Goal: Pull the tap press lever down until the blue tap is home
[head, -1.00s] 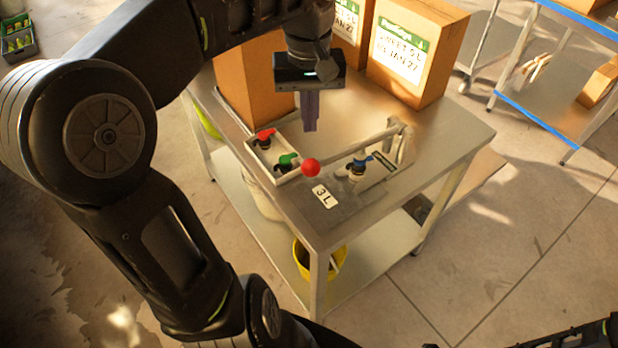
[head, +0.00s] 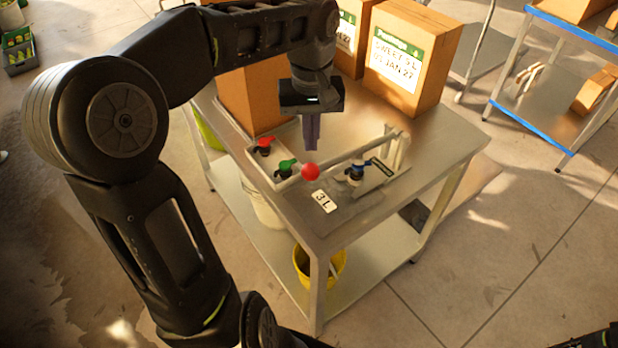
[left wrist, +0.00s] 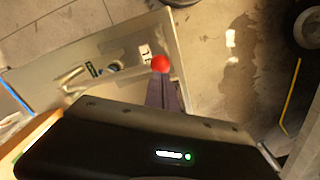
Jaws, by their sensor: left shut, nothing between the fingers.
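The tap press stands on the metal table. Its lever (head: 350,154) is a pale bar ending in a red ball knob (head: 310,172); the knob also shows in the left wrist view (left wrist: 160,63). The blue tap (head: 356,170) sits upright in the press under the lever. My left gripper (head: 311,146) points down with its fingers shut and empty. In the head view its tips are just above the red knob; in the left wrist view they appear close to it. I cannot tell whether they touch.
A white tray (head: 254,160) with a red tap (head: 264,146) and a green tap (head: 286,168) lies left of the press. Cardboard boxes (head: 408,60) stand at the table's back. A "3 L" card (head: 324,201) lies in front. The table's right side is clear.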

